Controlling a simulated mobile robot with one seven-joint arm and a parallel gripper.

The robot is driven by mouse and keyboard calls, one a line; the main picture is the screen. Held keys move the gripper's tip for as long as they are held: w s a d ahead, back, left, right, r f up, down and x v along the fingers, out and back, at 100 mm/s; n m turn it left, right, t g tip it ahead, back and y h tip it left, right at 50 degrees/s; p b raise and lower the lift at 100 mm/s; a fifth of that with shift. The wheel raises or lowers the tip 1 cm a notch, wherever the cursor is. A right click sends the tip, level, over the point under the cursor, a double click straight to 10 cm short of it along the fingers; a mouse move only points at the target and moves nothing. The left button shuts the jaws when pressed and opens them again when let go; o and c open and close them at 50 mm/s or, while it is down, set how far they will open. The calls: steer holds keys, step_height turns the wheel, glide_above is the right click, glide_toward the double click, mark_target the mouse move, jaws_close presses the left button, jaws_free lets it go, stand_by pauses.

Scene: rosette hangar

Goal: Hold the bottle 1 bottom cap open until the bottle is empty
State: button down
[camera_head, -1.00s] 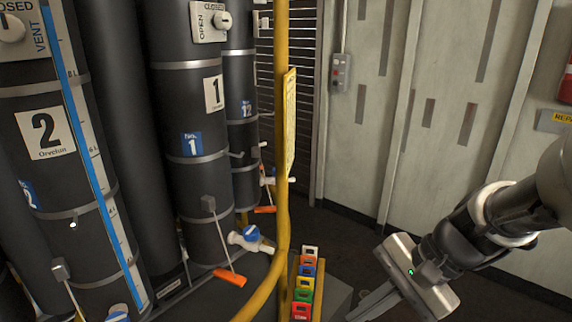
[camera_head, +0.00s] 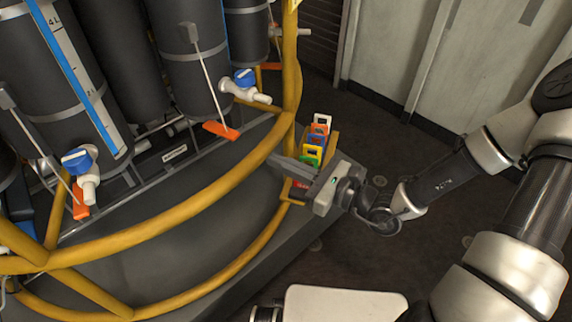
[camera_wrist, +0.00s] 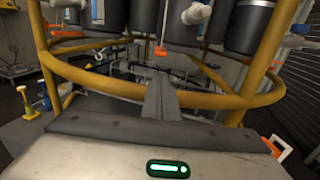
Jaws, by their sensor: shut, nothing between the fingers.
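Bottle 1 (camera_head: 190,62) is the dark upright cylinder at the upper middle of the head view; its number label is out of frame. A blue and white tap (camera_head: 245,84) sticks out near its lower end. An orange lever (camera_head: 220,131) lies at its foot, with a thin pale line running up to the bottle's side. The bottom cap itself is not clearly seen. My gripper (camera_head: 274,164) is shut and empty, right of and below the lever, at the yellow rail. In the wrist view, my shut fingers (camera_wrist: 159,82) point toward an orange piece (camera_wrist: 160,51), apparently this lever.
The curved yellow rail (camera_head: 190,210) runs between my gripper and the bottles. A holder of coloured tags (camera_head: 315,141) stands just behind my gripper. Another bottle with a blue tap (camera_head: 78,161) and orange lever (camera_head: 80,205) stands left. Dark floor lies open at right.

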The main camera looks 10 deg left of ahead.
steer(key=shift+b+x, duration=0.9)
steer(key=shift+x, duration=4.95)
steer(key=shift+s+a, duration=0.1)
steer(key=shift+r, duration=0.15)
